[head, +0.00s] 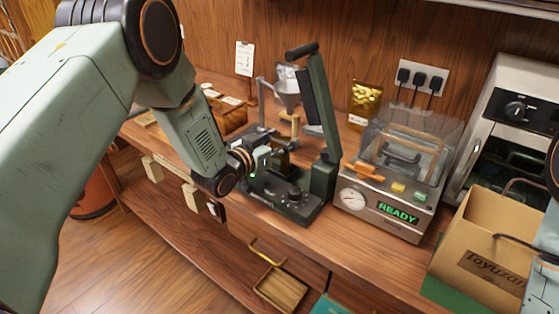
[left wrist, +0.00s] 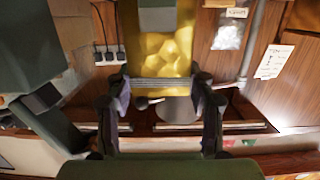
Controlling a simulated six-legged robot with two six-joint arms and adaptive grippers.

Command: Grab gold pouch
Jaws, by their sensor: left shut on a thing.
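My left gripper (head: 272,158) reaches in from the left, in front of the black press on the counter. In the left wrist view the pouch (left wrist: 163,52) is shiny and crumpled, with a grey-green panel, and sits between the two fingers (left wrist: 162,88). Another gold pouch (head: 366,100) with a white label stands at the back by the wall. My right gripper is not in view.
The black press (head: 318,130) has its lever raised. A vacuum sealer (head: 385,205) reading READY stands to its right, then an open cardboard box (head: 485,245). A wooden tray (head: 225,115) sits behind my left arm.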

